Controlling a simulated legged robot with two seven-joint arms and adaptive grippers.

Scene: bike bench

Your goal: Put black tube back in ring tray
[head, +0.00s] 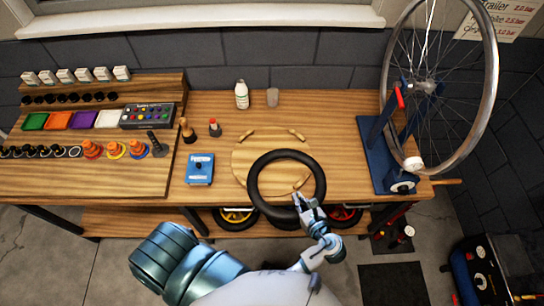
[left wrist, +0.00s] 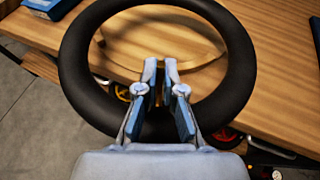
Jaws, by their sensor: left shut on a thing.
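The black tube (head: 254,184) is a thick closed ring. My left gripper (head: 302,200) is shut on its near side. The tube also fills much of the left wrist view (left wrist: 73,65), with the left fingers (left wrist: 167,66) across its lower part. The ring tray (head: 243,152) looks like a round wooden disc with raised curved rim pieces, on the bench. The tube overlaps its near right part in the head view and seems held above it; the exact gap is unclear. The tray also shows through the ring in the left wrist view (left wrist: 165,45). My right gripper is out of view.
A blue box (head: 200,170) lies left of the tray. A white bottle (head: 241,95) and a clear cup (head: 272,97) stand behind it. A wheel in a blue stand (head: 378,155) is at the right. Stepped shelves with small parts are at the left.

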